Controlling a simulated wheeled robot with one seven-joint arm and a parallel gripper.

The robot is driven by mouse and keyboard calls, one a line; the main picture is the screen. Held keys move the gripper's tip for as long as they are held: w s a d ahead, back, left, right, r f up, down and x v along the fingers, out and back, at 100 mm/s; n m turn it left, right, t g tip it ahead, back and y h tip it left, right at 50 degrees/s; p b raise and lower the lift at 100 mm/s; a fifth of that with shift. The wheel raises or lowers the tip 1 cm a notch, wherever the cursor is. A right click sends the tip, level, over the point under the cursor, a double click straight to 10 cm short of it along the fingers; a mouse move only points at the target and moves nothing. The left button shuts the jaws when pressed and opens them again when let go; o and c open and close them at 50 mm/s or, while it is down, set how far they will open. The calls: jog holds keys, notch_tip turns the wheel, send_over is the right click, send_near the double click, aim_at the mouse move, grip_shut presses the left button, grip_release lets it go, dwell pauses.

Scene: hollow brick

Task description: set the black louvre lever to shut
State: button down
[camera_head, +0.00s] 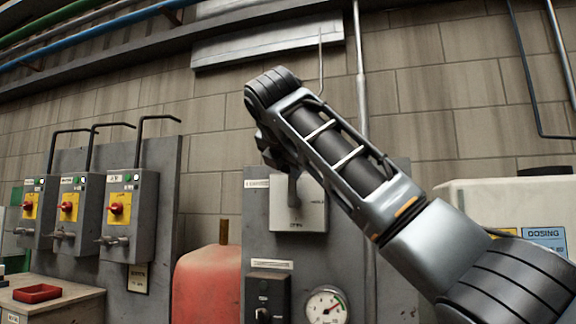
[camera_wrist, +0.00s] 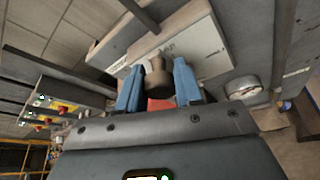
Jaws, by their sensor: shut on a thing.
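The louvre lever's pale box (camera_head: 312,212) is on the grey panel in the middle of the head view. The dark lever (camera_head: 293,190) shows in front of the box, with its upper part hidden behind my arm. A small label that seems to read OPEN is at the box's lower edge. In the wrist view the lever's dark, rounded end (camera_wrist: 156,78) sits between the blue fingers of my gripper (camera_wrist: 157,88), in front of the pale box (camera_wrist: 185,45). My gripper is shut on it. The lever's exact angle is hard to tell.
A black switch (camera_head: 268,297) and a round gauge (camera_head: 326,305) are below the box. A red tank (camera_head: 207,285) stands to the left, beyond it several grey switch boxes (camera_head: 131,215) with red knobs. A pale dosing unit (camera_head: 480,200) is at right.

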jog(key=shift+a, duration=0.1)
jog(key=c, duration=0.8)
grip_release()
jog(key=b+v, duration=0.2)
jog(key=v, duration=0.5)
jog(key=shift+s, duration=0.35)
